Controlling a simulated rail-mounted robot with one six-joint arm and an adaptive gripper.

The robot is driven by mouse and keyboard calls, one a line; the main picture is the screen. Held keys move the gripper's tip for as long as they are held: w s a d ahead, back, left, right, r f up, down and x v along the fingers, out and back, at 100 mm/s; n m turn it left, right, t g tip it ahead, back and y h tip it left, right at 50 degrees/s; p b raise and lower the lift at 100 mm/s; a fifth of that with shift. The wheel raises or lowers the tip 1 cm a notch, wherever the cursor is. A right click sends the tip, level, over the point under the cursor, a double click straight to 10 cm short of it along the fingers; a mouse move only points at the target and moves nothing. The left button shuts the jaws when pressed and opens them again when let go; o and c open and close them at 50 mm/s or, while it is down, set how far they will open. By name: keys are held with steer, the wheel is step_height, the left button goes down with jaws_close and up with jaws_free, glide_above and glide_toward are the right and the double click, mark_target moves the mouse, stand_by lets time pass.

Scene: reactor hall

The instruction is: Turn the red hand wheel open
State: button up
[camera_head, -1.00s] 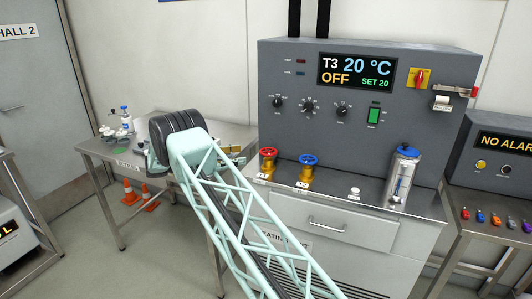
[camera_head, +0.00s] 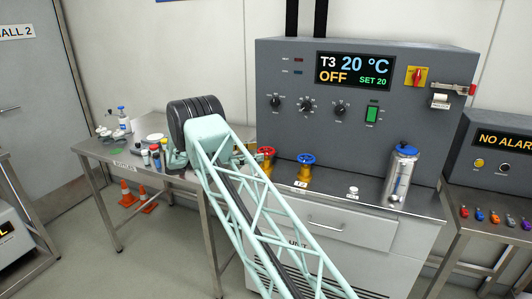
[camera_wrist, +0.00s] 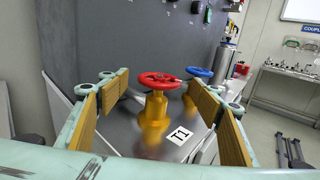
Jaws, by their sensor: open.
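The red hand wheel (camera_wrist: 159,80) sits on a yellow valve body (camera_wrist: 155,108) with a T1 label on the steel ledge. The head view hides the gripper behind my arm.
The grey control panel (camera_head: 348,115) rises behind the valves; its display reads T3 20 °C, OFF, SET 20. A side table (camera_head: 95,149) holds several bottles.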

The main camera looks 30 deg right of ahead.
mark_target(266, 150)
steer(key=shift+s+d+b, duration=0.2)
steer(key=shift+d, duration=1.1)
steer(key=shift+s+d+b, duration=0.2)
steer(key=shift+d, duration=1.1)
steer(key=shift+c, duration=0.2)
steer(key=c, duration=0.8)
